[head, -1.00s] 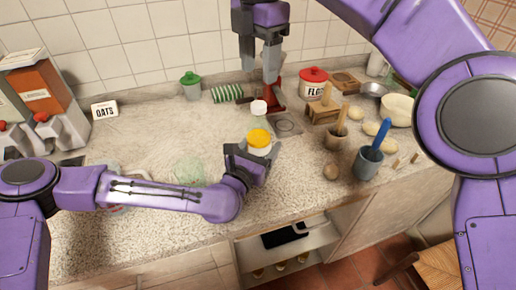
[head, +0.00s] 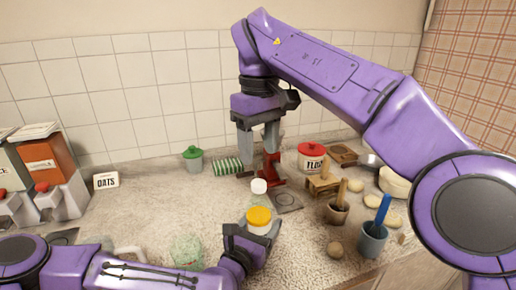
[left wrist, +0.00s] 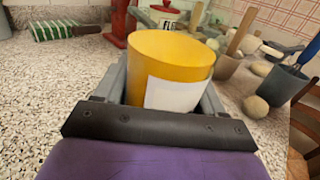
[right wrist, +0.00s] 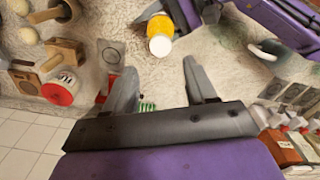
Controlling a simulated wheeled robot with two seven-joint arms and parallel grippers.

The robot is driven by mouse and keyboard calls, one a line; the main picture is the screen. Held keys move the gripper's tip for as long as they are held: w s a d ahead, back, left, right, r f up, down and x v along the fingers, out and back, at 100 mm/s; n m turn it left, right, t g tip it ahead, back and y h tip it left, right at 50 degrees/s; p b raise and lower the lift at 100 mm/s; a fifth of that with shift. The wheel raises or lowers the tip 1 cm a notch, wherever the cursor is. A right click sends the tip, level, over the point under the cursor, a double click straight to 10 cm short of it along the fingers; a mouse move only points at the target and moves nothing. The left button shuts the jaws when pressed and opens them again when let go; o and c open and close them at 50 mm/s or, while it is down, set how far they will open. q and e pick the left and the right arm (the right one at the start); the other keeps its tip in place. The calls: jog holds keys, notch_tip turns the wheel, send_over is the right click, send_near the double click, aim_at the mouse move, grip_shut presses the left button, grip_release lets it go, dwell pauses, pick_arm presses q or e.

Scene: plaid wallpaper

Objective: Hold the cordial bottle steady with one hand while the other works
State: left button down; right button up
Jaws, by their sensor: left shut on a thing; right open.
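The cordial bottle, which I take to be the yellow container with a white label, stands upright on the counter (head: 258,215). It fills the middle of the left wrist view (left wrist: 170,65). My left gripper (head: 251,232) is shut around it, a finger on each side. A small white cap-like thing (head: 258,186) shows just behind the yellow top, also in the right wrist view (right wrist: 160,46); what is under it is hidden. My right gripper (head: 259,160) hangs open and empty above and behind it, fingers pointing down. Nothing is between its fingers (right wrist: 155,75).
A red stand (head: 271,168) and a flour canister (head: 311,158) stand behind to the right. Wooden tools, a blue-handled pot (head: 373,240) and a pale bowl (head: 394,182) crowd the right. A green-lidded jar (head: 193,160) stands back left. The counter's left middle is fairly clear.

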aim_at(259, 183)
notch_tip(259, 183, down, 8)
jog(key=shift+r, duration=0.1)
grip_shut()
jog(key=n, duration=0.7)
jog(key=shift+n, duration=0.4)
jog(key=n, duration=1.8)
jog(key=shift+n, duration=0.3)
jog(key=n, duration=0.6)
jog(key=shift+r, duration=0.1)
jog(key=n, duration=0.3)
jog(key=shift+s, duration=0.1)
jog(key=n, duration=1.8)
jog(key=shift+n, duration=0.3)
